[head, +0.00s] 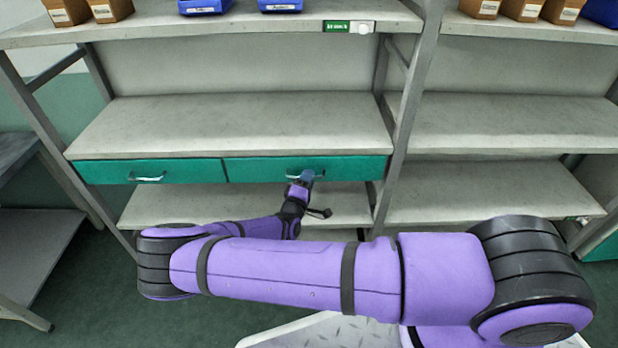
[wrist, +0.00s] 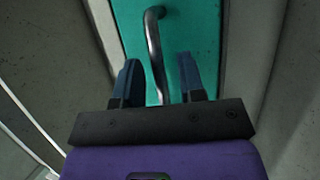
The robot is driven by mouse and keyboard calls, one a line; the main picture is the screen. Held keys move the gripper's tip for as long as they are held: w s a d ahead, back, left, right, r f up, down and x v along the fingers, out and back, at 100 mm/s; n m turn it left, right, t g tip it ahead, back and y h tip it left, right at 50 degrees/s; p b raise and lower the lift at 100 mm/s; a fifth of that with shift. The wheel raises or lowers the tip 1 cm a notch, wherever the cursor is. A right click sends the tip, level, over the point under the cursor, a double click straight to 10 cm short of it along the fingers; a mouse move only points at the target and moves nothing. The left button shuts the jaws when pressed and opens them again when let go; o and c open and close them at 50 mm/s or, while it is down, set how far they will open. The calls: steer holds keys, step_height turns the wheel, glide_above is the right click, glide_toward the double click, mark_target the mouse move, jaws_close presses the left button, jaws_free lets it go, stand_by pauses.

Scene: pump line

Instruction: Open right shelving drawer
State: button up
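The right shelving drawer (head: 355,168) is a teal front under the middle shelf, flush with the left drawer (head: 100,172), so it looks closed. My gripper (head: 307,175) is at the right drawer's metal handle. In the wrist view, the teal drawer front (wrist: 205,30) fills the upper middle, and the curved handle (wrist: 154,45) runs down between my two blue fingers (wrist: 158,80). The fingers are apart, with visible space on both sides of the handle. The lower end of the handle is hidden behind the gripper body.
The grey middle shelf (head: 240,122) above the drawers is bare. The lower shelf (head: 345,203) lies just below my wrist. A shelf post (head: 405,125) stands right of the drawer. Blue bins (head: 205,6) and cardboard boxes (head: 68,10) sit on the top shelf.

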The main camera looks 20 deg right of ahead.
steer(key=shift+w+d+r, duration=0.1)
steer(key=shift+w+d, duration=0.25)
steer(key=shift+w, duration=0.05)
jaws_close()
